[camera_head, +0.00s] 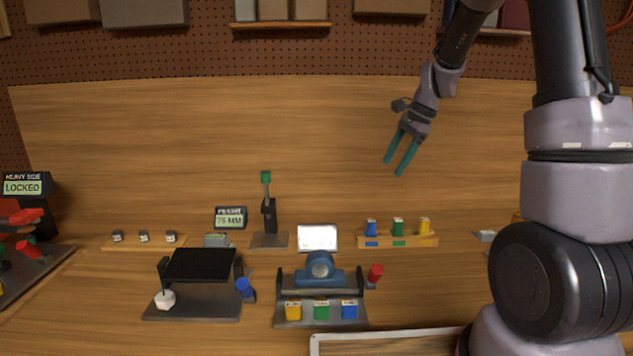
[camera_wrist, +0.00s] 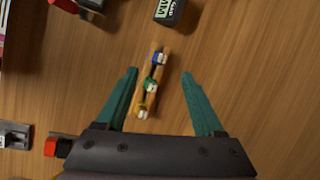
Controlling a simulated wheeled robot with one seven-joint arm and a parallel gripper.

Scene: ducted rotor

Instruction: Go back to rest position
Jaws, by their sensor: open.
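My gripper (camera_head: 401,165) hangs in the air above the back right part of the wooden table (camera_head: 280,130), with its teal fingers spread and nothing between them. In the wrist view my gripper (camera_wrist: 160,88) is also open. Below and beyond its fingers a small wooden rack (camera_wrist: 147,97) holds blue, green and yellow pieces. The same wooden rack (camera_head: 412,241) shows in the head view, below my gripper and clear of it.
A black-topped fixture (camera_head: 185,303) with a blue knob and a blue-topped fixture (camera_head: 320,280) with coloured blocks stand in front. A height display (camera_head: 230,216) and a lever stand (camera_head: 270,238) are behind. A "LOCKED" display (camera_head: 22,187) stands left. The table's back is clear.

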